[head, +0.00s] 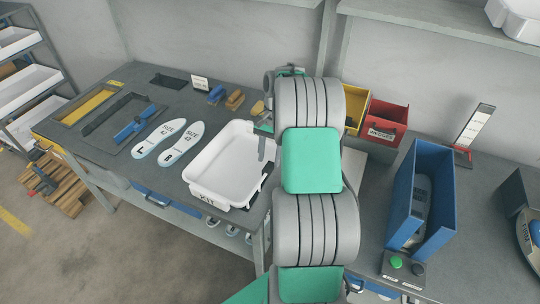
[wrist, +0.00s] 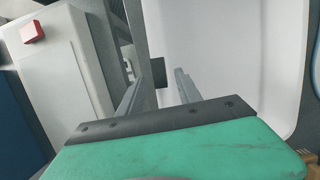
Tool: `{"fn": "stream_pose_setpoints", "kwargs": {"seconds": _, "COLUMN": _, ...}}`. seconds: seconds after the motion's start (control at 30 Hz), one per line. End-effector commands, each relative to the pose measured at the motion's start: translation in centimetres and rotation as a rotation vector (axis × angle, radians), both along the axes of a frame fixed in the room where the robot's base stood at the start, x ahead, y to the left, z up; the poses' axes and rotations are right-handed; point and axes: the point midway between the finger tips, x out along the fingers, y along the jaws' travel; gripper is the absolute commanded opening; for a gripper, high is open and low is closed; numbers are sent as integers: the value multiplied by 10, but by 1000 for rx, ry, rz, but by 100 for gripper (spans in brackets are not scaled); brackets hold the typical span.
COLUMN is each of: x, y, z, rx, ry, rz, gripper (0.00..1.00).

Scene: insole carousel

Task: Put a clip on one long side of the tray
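The white tray (head: 225,165), labelled KIT, sits on the grey table left of my arm. Its smooth white inside fills the right of the wrist view (wrist: 230,60). My gripper (wrist: 156,84) is at the tray's right long side, with its fingers apart, one on each side of the wall. A small dark piece, seemingly a clip (wrist: 156,72), shows between the fingertips against the white wall. It appears to straddle the wall, but whether it is fully seated cannot be told. In the head view my gripper (head: 263,143) is partly hidden by my arm.
Two insoles (head: 157,140) lie left of the tray. A red bin (head: 384,122) and a yellow bin (head: 354,108) stand behind my arm. A blue open box (head: 423,200) is at the right, with a button box (head: 403,267) in front. Small blocks (head: 234,100) lie behind the tray.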

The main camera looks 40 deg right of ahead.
Motion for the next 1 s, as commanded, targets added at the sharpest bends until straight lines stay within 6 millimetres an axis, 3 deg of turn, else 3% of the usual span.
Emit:
{"fn": "stream_pose_setpoints", "kwargs": {"seconds": 0.2, "x": 0, "y": 0, "z": 3, "rx": -1, "ry": -1, "rz": 0, "gripper": 41}}
{"fn": "stream_pose_setpoints", "kwargs": {"seconds": 0.33, "x": 2, "y": -2, "z": 19, "rx": -2, "ry": -5, "rz": 1, "gripper": 41}}
{"fn": "stream_pose_setpoints", "kwargs": {"seconds": 0.63, "x": 11, "y": -20, "z": 101, "rx": 0, "ry": -1, "rz": 0, "gripper": 41}}
{"fn": "stream_pose_setpoints", "kwargs": {"seconds": 0.73, "x": 14, "y": -24, "z": 120, "rx": 0, "ry": 0, "rz": 0, "gripper": 41}}
{"fn": "stream_pose_setpoints", "kwargs": {"seconds": 0.87, "x": 16, "y": -26, "z": 130, "rx": -1, "ry": -1, "rz": 2, "gripper": 41}}
{"fn": "stream_pose_setpoints", "kwargs": {"seconds": 0.93, "x": 18, "y": -17, "z": 137, "rx": -4, "ry": -15, "rz": 22, "gripper": 41}}
{"fn": "stream_pose_setpoints", "kwargs": {"seconds": 1.0, "x": 22, "y": 7, "z": 153, "rx": -13, "ry": -54, "rz": 76, "gripper": 41}}
